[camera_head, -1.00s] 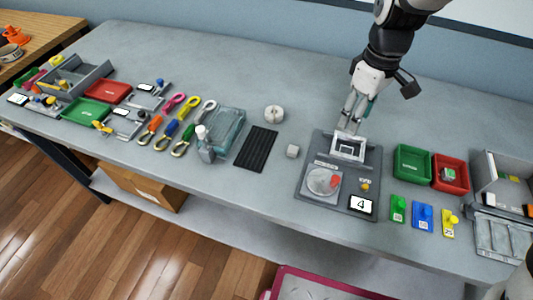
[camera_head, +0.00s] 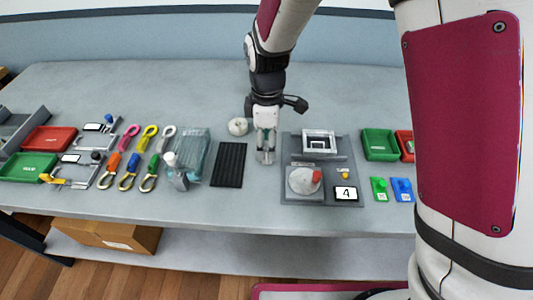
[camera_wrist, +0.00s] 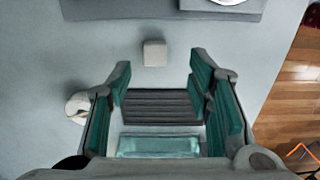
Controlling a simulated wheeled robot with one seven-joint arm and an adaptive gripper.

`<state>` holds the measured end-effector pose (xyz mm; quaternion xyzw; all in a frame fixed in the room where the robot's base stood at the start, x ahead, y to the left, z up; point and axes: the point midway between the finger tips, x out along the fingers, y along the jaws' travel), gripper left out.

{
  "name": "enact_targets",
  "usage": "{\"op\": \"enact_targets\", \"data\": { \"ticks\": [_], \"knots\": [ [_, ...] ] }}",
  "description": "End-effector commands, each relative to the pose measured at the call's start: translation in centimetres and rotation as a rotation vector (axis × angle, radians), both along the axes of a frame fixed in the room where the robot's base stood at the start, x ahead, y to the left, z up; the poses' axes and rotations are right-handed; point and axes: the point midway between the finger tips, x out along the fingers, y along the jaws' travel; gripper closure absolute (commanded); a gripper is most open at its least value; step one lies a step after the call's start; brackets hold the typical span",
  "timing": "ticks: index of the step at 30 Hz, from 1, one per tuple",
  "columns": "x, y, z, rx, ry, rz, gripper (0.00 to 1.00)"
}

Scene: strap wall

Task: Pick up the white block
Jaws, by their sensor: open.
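The white block (camera_wrist: 154,52) is a small pale cube on the grey table in the wrist view, close to the line between my fingertips and a little beyond them. My gripper (camera_wrist: 160,70) is open and empty, with one teal-padded finger on each side. In the head view my gripper (camera_head: 266,157) points down between the black ridged mat (camera_head: 229,165) and the grey device panel (camera_head: 318,186). The block cannot be made out there and seems hidden by the fingers. Contact between fingers and block is not visible.
A white roll (camera_head: 238,127) stands behind and left of my gripper; it also shows in the wrist view (camera_wrist: 78,105). A green tray (camera_head: 380,144) is right of the panel. The table behind is clear.

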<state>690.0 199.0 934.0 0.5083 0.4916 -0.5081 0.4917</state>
Motion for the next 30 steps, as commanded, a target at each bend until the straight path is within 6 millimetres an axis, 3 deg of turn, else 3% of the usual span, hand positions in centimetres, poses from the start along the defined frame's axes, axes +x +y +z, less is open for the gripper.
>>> {"op": "enact_targets", "data": {
  "ticks": [12, 21, 26, 30],
  "knots": [
    [0.5, -0.7, -4.8, -0.001, 0.002, 0.000, 0.53],
    [0.5, -0.7, -5.2, 0.000, 0.001, -0.001, 0.53],
    [0.5, -0.7, -5.2, 0.000, 0.000, -0.001, 0.90],
    [0.5, -0.7, -5.2, 0.000, 0.000, -0.001, 0.92]
  ]
}}
